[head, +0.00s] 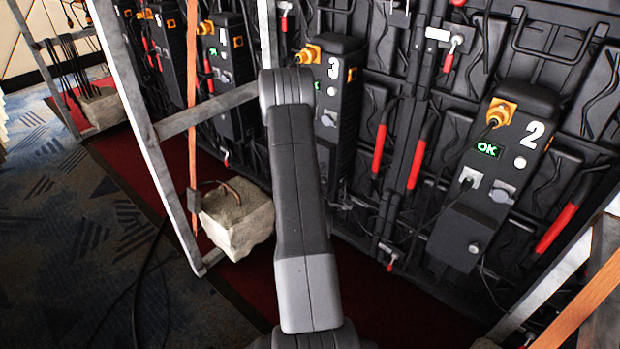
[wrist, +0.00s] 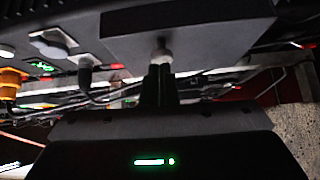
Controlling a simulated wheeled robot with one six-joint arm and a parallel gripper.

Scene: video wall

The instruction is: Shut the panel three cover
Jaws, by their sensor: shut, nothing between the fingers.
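Panel three (head: 338,85) stands in the middle of the wall in the head view, marked with a white 3. My arm crosses in front of it and hides part of its lower half, including its cover. In the wrist view a flat dark grey cover (wrist: 215,32) with a small pale knob (wrist: 161,55) fills the upper right. My gripper (wrist: 161,72) is shut and empty, its fingertips right at the knob. I cannot tell whether they touch it, or whether the cover is fully closed. The head view does not show my gripper.
Panel two (head: 510,130), with its own lower cover (head: 462,238), stands at the right. Metal frame struts (head: 155,150) and a stone block weight (head: 236,215) stand left of my arm. In the wrist view a black plug (wrist: 88,68) and an orange connector (wrist: 10,82) sit left of the cover.

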